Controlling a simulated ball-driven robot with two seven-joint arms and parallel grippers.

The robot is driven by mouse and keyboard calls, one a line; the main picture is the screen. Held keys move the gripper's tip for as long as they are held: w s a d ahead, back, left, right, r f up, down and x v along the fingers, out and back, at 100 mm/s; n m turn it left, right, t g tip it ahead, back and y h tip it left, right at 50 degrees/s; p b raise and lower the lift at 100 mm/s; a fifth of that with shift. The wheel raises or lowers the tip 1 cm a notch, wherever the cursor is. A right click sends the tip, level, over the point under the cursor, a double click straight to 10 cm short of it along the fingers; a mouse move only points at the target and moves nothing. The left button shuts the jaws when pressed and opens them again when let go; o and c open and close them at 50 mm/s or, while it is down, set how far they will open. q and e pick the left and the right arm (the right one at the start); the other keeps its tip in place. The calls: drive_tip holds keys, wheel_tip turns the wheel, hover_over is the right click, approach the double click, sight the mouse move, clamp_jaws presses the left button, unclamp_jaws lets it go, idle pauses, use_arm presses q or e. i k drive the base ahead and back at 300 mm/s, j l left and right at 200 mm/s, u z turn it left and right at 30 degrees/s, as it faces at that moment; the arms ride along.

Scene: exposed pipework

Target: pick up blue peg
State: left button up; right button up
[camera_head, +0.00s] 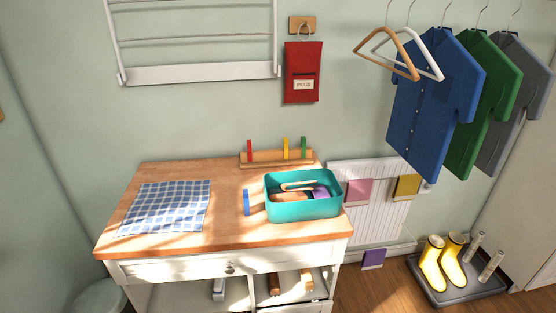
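The blue peg (246,202) stands upright, or nearly so, on the wooden top of the cabinet, just left of a teal bin and close to its wall. Nothing holds it. A wooden peg rack (277,158) at the back of the top carries a red peg (249,150), a yellow peg (285,148) and a green peg (303,146). Neither of my grippers shows in the head view.
The teal bin (304,209) holds brushes and a purple item. A blue checked cloth (166,207) lies on the left of the wooden top (222,231). Bare wood lies between cloth and blue peg. Shirts (432,105) hang at right; yellow boots (432,264) stand on a floor tray.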

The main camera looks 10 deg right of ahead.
sight(246, 203)
drive_tip(key=i+l+u, duration=0.1)
drive_tip(key=i+l, duration=0.15)
drive_tip(key=i+l+u, duration=0.1)
drive_tip(key=l, duration=0.3)
drive_tip(key=i+l+u, duration=0.1)
drive_tip(key=i+l, duration=0.2)
drive_tip(key=i+l+u, duration=0.15)
drive_tip(key=l, duration=0.3)
